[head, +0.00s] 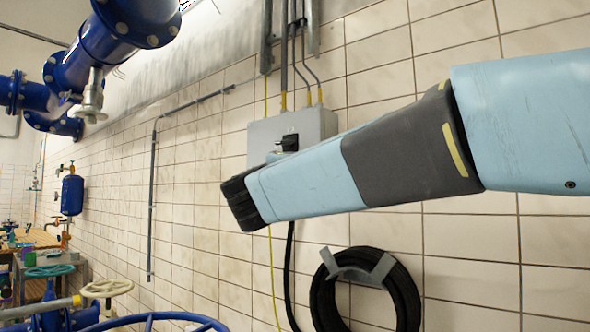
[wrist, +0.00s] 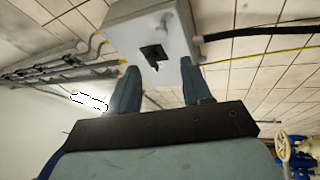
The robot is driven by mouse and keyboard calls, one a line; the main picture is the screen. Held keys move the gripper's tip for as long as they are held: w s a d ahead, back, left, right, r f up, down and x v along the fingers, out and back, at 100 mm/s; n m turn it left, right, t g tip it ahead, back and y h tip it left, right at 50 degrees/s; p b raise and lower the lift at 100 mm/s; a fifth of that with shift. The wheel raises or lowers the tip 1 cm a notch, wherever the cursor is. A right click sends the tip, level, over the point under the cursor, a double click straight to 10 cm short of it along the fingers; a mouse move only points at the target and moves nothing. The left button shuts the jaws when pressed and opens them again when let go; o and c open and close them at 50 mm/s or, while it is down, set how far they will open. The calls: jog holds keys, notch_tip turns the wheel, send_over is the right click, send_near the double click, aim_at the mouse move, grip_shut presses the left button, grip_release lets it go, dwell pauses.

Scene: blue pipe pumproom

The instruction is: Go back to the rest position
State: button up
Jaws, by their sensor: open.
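My arm reaches in from the right in the head view, across the tiled wall, and hides most of my gripper there. In the wrist view my gripper (wrist: 159,65) is open, its two blue fingers apart with nothing held between them. A grey switch box (head: 316,124) on the wall has a black rotary switch (head: 290,142) on its front. In the wrist view the box (wrist: 128,22) lies beyond the fingertips, and the switch (wrist: 153,54) shows between them. I cannot tell the exact gap between fingers and box.
A coiled black hose (head: 402,290) hangs on a wall bracket below my arm. Large blue pipes (head: 135,20) run at upper left. A blue handwheel (head: 160,317) and a beige one (head: 107,288) stand at lower left. Conduits rise above the box.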

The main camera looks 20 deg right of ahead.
dwell(0.4)
jog(key=s+d+f+m+g+y, duration=0.25)
jog(key=s+d+f+g, duration=0.25)
jog(key=f, duration=0.5)
jog(key=s+d+f+m+g+y, duration=0.1)
jog(key=s+d+f+m+g, duration=0.3)
jog(key=f, duration=0.6)
jog(key=s+a+f+m+g+y, duration=0.3)
jog(key=s+a+f+y, duration=0.2)
jog(key=s+f+y, duration=0.3)
jog(key=s+f, duration=0.3)
jog(key=f, duration=0.2)
jog(key=shift+a+f, duration=0.2)
jog(key=shift+f, duration=0.05)
jog(key=shift+s+m, duration=0.1)
jog(key=shift+m, duration=0.15)
